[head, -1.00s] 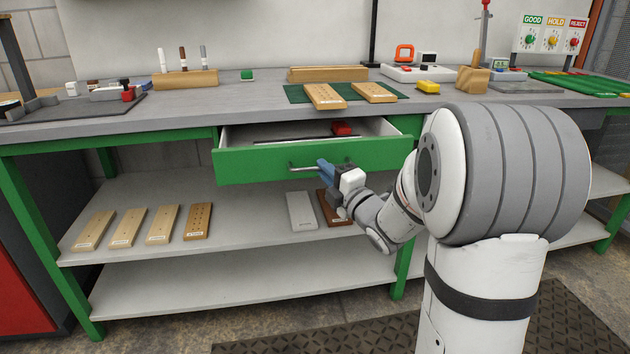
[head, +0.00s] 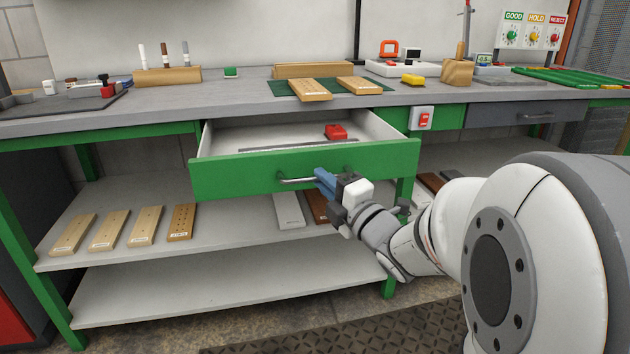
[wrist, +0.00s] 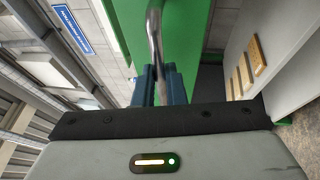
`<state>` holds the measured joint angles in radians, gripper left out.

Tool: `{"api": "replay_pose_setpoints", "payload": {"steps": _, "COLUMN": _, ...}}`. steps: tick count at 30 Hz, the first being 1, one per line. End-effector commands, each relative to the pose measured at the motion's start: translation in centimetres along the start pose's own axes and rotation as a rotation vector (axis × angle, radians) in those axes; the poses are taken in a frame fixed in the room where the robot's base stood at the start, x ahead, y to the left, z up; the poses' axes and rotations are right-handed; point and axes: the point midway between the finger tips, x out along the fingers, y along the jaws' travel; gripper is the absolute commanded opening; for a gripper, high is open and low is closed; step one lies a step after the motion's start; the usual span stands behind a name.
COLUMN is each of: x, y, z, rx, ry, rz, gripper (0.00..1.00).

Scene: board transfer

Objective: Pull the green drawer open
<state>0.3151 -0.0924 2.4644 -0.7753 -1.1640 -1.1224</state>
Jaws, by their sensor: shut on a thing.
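The green drawer (head: 225,176) stands well out from under the bench top, with its white inside showing. A red object (head: 336,131) and a long dark strip (head: 300,146) lie in it. The grey bar handle (head: 294,181) runs across the drawer front. My gripper (head: 324,179) has its blue fingers shut on the right part of this handle. In the wrist view the handle (wrist: 154,35) runs down between the blue fingers (wrist: 158,85), beside the green drawer front (wrist: 185,30).
The bench top holds wooden boards (head: 310,89) on a green mat, a marker block (head: 160,76) and a yellow object (head: 412,79). The shelf below holds several boards (head: 145,225). A red switch (head: 423,118) sits right of the drawer. The drawer's path in front looks clear.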

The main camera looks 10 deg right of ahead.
Motion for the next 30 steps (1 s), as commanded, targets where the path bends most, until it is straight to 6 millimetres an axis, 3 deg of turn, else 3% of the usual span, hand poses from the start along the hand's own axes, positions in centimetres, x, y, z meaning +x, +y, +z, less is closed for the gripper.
{"api": "replay_pose_setpoints", "payload": {"steps": 1, "x": 0.0, "y": -0.1, "z": 0.0, "rx": 0.001, "ry": 0.000, "rz": -0.002, "gripper": 0.00}}
{"api": "replay_pose_setpoints", "payload": {"steps": 2, "x": 0.0, "y": -0.1, "z": 0.0, "rx": 0.001, "ry": 0.001, "rz": -0.002, "gripper": 0.12}}
{"api": "replay_pose_setpoints", "payload": {"steps": 9, "x": 0.0, "y": -0.1, "z": -0.1, "rx": 0.000, "ry": 0.004, "rz": -0.001, "gripper": 0.32}}
{"api": "replay_pose_setpoints", "payload": {"steps": 20, "x": -0.8, "y": 0.1, "z": 0.0, "rx": -0.002, "ry": 0.003, "rz": -0.001, "gripper": 0.32}}
{"api": "replay_pose_setpoints", "payload": {"steps": 30, "x": -6.2, "y": -0.5, "z": 0.0, "rx": -0.005, "ry": 0.001, "rz": 0.003, "gripper": 0.32}}
